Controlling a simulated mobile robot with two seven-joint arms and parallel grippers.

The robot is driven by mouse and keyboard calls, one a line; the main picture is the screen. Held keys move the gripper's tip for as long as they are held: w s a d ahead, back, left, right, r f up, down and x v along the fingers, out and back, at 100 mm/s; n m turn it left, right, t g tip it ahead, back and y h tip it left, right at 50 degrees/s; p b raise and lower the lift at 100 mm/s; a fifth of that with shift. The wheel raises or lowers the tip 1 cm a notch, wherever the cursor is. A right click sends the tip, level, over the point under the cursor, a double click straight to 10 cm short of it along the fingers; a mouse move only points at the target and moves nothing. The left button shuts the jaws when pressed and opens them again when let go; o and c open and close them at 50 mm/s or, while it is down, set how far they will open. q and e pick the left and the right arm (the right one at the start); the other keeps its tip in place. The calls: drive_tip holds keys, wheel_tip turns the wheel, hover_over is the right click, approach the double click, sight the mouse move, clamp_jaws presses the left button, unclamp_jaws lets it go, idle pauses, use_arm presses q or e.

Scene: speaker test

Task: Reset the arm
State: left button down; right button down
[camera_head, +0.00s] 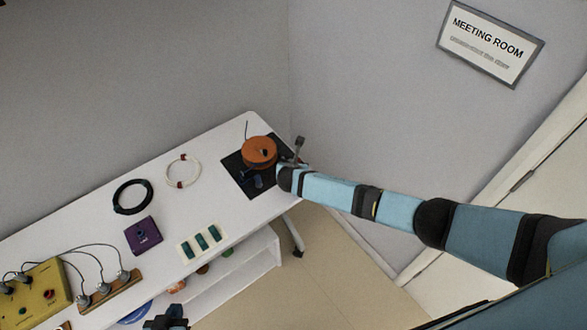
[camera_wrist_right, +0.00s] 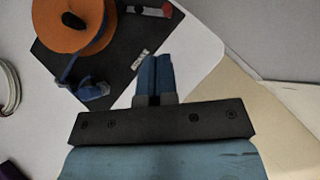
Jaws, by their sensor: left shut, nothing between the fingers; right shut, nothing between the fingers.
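My right arm (camera_head: 330,190) reaches in from the right to the far right end of the white table (camera_head: 100,205). In the right wrist view my right gripper (camera_wrist_right: 155,72) is shut and empty, its two blue fingers together in front of the table's edge. Beside it an orange spool (camera_wrist_right: 70,24) stands on a black mat (camera_wrist_right: 112,75). My left gripper (camera_head: 167,317) shows at the bottom edge, shut and empty, in front of the table.
On the table are a white cable loop (camera_head: 183,158), a black cable coil (camera_head: 132,210), a purple box (camera_head: 143,236), a tray with green pieces (camera_head: 182,251) and a yellow box (camera_head: 22,292) with wires. A blue clamp-like part (camera_wrist_right: 92,90) lies on the mat. Open floor (camera_head: 330,265) is at right.

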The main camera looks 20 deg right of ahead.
drive_tip(key=s+a+f+m+y, duration=0.1)
drive_tip(key=s+a+m+y, duration=0.1)
drive_tip(key=s+a+m, duration=0.35)
drive_tip(key=s+a+f+m+g+y, duration=0.1)
drive_tip(key=s+a+m+y, duration=0.15)
drive_tip(key=s, duration=0.55)
drive_tip(key=s+a+f+m+y, duration=0.1)
drive_tip(key=s+a+m+y, duration=0.15)
drive_tip(key=s+m, duration=0.35)
drive_tip(key=s+d+r+m+t, duration=0.1)
drive_tip(key=s+d+r+m, duration=0.4)
drive_tip(key=s+m, duration=0.2)
drive_tip(key=s+d+r+m+t, duration=0.2)
drive_tip(key=s+d+r+m, duration=0.2)
drive_tip(key=s+d+m, duration=0.2)
drive_tip(key=s+m, duration=0.2)
drive_tip(key=shift+s+r+h, duration=0.3)
drive_tip(key=shift+s+r, duration=0.05)
drive_tip(key=shift+s, duration=0.05)
